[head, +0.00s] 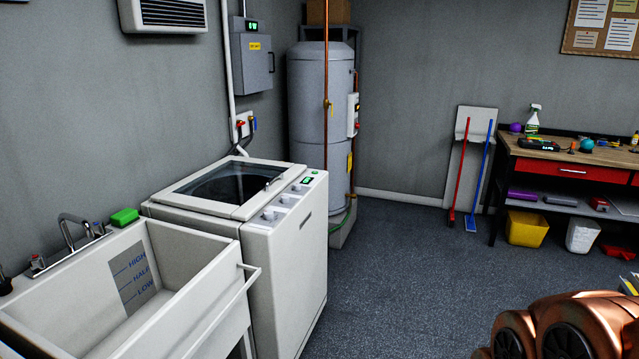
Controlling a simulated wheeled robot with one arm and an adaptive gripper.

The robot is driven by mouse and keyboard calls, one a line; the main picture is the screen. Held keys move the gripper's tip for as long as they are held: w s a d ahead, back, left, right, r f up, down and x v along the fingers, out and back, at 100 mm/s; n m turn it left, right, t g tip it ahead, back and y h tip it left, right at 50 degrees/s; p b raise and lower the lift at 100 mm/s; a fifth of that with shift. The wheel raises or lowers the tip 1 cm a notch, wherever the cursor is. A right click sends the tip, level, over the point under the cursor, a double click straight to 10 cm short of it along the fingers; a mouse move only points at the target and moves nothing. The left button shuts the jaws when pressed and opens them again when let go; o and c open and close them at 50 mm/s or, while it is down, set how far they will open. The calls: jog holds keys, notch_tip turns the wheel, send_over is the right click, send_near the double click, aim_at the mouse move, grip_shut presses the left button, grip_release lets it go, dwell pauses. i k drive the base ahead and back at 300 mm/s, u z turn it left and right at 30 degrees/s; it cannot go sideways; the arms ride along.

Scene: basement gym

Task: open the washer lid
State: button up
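The white top-loading washer (285,262) stands left of the middle, against the left wall. Its lid (212,210) has a white frame around a dark glass window and lies flat on the top, so it looks shut. The round drum shows dimly through the glass. A small handle (274,182) sits near the lid's right side, close to the control panel (297,192) with its knobs and green display. Copper-coloured parts at the lower right look like my arm, well apart from the washer. My gripper is not in view.
A white utility sink (205,310) with a towel bar stands left of the washer, a green sponge (124,217) on its rim. A water heater (322,125) stands behind. A workbench (555,152) is at the right. The grey floor (400,270) between is clear.

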aim_at(169, 197)
jog(key=i, duration=3.3)
jog(key=u, duration=3.05)
